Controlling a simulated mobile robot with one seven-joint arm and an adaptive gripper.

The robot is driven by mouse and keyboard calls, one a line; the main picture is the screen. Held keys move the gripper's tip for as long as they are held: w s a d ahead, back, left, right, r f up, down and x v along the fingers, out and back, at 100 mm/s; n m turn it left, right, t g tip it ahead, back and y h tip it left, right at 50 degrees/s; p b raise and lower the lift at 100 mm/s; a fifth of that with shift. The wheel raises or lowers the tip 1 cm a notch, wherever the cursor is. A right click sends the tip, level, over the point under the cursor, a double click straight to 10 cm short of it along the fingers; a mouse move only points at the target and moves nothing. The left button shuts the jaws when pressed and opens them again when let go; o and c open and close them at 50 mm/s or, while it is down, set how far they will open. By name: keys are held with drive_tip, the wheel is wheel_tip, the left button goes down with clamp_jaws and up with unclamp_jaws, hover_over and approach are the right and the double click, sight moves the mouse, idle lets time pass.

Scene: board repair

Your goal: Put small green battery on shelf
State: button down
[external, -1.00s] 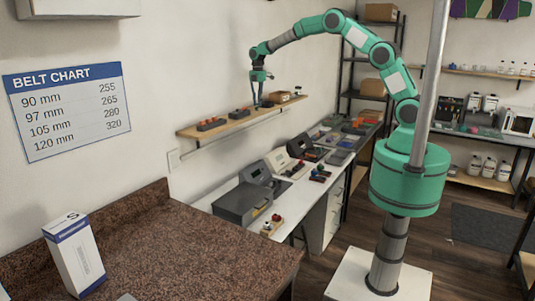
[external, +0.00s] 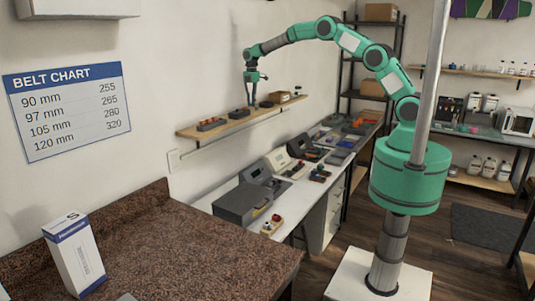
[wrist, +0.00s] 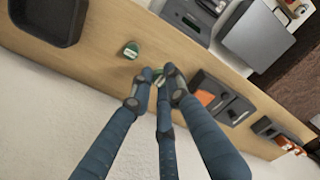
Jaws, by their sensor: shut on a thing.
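My gripper (wrist: 159,80) is over the wooden wall shelf (wrist: 95,48) in the wrist view, its fingertips closed around a small green thing (wrist: 160,72), which I take to be the small green battery; the fingers hide most of it. In the external view my gripper (external: 251,102) points down at the shelf (external: 190,133). Whether the held battery touches the board cannot be told. A second small green item (wrist: 131,50) stands on the shelf just left of the fingertips in the wrist view, apart from them.
Dark bins with orange contents (wrist: 222,98) stand right of my gripper on the shelf in the wrist view. A black tray (wrist: 48,22) lies at upper left. Below the shelf, a workbench (external: 225,203) carries several grey devices.

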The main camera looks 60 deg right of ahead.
drive_tip(key=shift+f+p, duration=0.3)
drive_tip(key=shift+f, duration=1.25)
drive_tip(key=shift+f, duration=0.2)
drive_tip(key=c, duration=1.7)
unclamp_jaws()
drive_tip(key=shift+o, duration=0.2)
drive_tip(key=shift+r, duration=0.1)
wheel_tip(320, 180, up, 12)
drive_tip(key=shift+b, duration=0.8)
drive_tip(key=shift+r, duration=0.1)
drive_tip(key=shift+r, duration=0.1)
